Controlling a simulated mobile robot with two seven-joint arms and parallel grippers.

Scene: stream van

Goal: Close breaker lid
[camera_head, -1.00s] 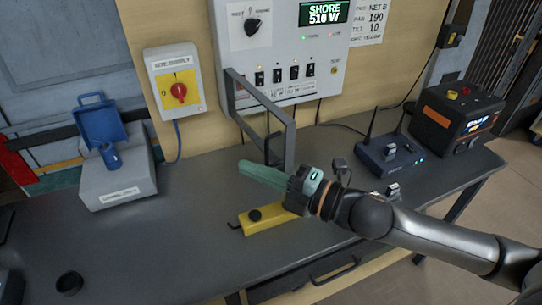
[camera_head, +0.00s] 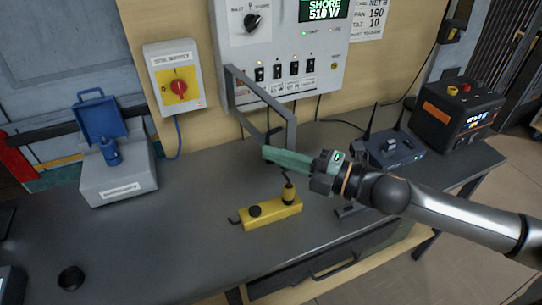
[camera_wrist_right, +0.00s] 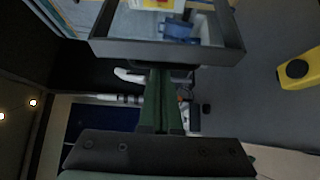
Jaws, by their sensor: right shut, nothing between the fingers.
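The breaker lid (camera_head: 260,97) is a grey frame swung open, standing out from the white panel (camera_head: 290,45) below its row of breaker switches (camera_head: 277,70). My right gripper (camera_head: 268,154) has long green fingers, shut and empty, reaching left across the lid's lower outer corner. I cannot tell whether they touch it. In the right wrist view the lid's frame (camera_wrist_right: 165,51) spans the top, just beyond the shut fingertips (camera_wrist_right: 163,74). My left gripper is not in view.
A yellow block (camera_head: 268,211) with black knobs lies on the grey bench below the gripper. A router (camera_head: 392,150) and a black-orange box (camera_head: 458,115) stand to the right. A grey box with a blue lid (camera_head: 118,182) is at left.

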